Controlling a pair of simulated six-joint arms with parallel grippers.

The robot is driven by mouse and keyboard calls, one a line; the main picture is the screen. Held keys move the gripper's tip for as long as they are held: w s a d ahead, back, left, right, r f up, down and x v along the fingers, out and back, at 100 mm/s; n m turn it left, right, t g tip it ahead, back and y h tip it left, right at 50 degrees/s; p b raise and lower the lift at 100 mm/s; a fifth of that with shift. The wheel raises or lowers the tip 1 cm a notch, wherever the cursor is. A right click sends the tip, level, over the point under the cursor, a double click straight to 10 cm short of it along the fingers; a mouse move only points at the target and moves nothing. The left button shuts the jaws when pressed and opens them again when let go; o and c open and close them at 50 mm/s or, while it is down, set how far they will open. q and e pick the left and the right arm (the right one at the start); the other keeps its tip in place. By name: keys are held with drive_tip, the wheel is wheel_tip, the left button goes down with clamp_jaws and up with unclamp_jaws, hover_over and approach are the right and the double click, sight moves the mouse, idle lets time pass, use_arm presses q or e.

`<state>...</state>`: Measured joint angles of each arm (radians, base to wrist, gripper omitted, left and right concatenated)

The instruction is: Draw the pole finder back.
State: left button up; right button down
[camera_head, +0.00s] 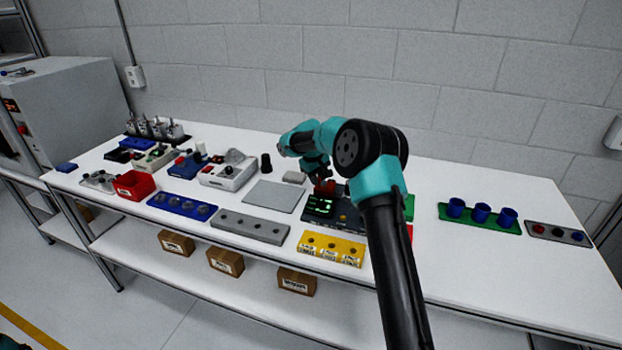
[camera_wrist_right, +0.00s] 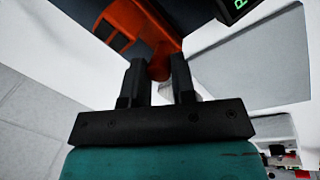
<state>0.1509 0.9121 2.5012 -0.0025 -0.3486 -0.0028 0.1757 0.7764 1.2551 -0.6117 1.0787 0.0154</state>
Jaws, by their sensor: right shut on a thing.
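An orange-red part, which looks like the pole finder (camera_wrist_right: 140,20), shows in the right wrist view. Its rounded end sits between the fingertips of my right gripper (camera_wrist_right: 157,70), which is shut on it. In the head view this red part (camera_head: 327,187) shows small at the back of a dark instrument (camera_head: 345,214) with a lit green display. My right arm hides part of the instrument and most of the gripper there. My left gripper is not in view.
A grey flat plate (camera_head: 275,196) lies left of the instrument. A yellow block (camera_head: 331,248) and a long grey strip (camera_head: 250,227) lie in front. Blue cups (camera_head: 481,212) stand on a green tray (camera_head: 470,226) at right. Several devices crowd the table's left; its right front is clear.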

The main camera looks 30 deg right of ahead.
drive_tip(key=c, duration=0.9)
unclamp_jaws()
drive_tip(key=shift+w+a, duration=0.15)
drive_tip(key=shift+w, duration=0.05)
drive_tip(key=shift+c, duration=0.2)
drive_tip(key=shift+r, duration=0.15)
drive_tip(key=a+r, duration=0.3)
drive_tip(key=r, duration=1.3)
drive_tip(key=shift+s+a+r, duration=0.15)
drive_tip(key=shift+s+r, duration=0.05)
drive_tip(key=shift+r, duration=0.2)
